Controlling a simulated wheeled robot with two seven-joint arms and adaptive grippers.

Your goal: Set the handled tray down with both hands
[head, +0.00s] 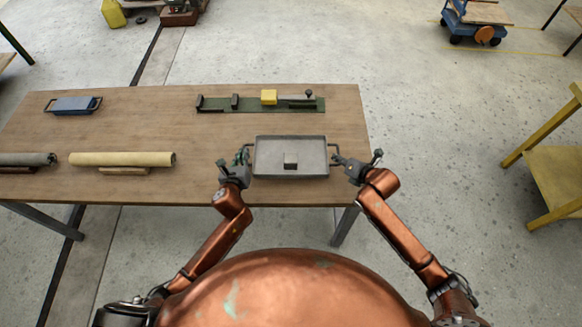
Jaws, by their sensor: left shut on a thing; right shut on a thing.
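The handled tray (268,168) is a shallow grey rectangular tray with a handle at its left and right ends. It shows at the right part of the wooden table, near the front edge. A small grey block (291,160) sits inside it, near its middle. My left gripper (241,161) is shut on the tray's left handle. My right gripper (341,162) is shut on the right handle. The fingers partly hide the handles. The tray looks level. I cannot tell whether its underside touches the table.
The wooden table (195,190) carries a green board (217,104) with a yellow block (268,97) behind the tray. A cream roll (123,159) and a dark-ended grey roll (25,159) lie to the left. A blue handled box (75,105) sits back left. A yellow stand (555,180) is at right.

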